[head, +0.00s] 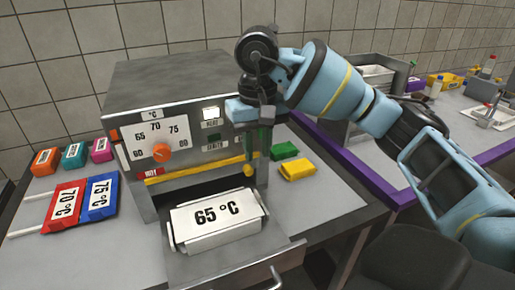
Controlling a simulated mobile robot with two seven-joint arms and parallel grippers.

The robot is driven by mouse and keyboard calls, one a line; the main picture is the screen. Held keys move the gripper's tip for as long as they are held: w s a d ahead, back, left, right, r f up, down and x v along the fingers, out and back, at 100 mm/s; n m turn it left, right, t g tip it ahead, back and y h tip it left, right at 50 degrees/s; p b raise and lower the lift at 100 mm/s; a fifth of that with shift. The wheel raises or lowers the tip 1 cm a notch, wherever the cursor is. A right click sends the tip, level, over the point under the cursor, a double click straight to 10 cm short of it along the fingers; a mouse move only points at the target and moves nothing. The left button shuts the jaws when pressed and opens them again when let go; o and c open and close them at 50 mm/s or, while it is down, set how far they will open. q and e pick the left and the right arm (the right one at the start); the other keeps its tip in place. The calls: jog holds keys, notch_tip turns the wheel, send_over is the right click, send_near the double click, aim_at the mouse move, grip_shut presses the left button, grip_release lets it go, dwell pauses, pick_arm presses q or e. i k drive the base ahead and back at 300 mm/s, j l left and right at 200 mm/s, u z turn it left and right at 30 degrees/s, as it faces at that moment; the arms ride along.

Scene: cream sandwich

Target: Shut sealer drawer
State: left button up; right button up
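The sealer (190,90) is a grey metal box with a temperature dial, standing on the table at the left centre. Its drawer (290,256) is pulled out at the front, with a metal handle (272,283) at the bottom edge of the view. A plate marked 65 °C (205,214) lies in the drawer. My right gripper (257,150) points down at the sealer's right front corner, above and behind the drawer front. Its fingers are dark and overlap a green part, so their opening is unclear. My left gripper is not in view.
Red 70 °C (64,203) and blue 75 °C (100,196) plates lie left of the sealer. Small coloured blocks lie behind them. A green block (285,150) and a yellow block (297,169) lie to the right. A dark stool (415,258) stands at lower right.

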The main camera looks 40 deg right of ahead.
aim_at(244, 255)
jog(key=z, duration=0.85)
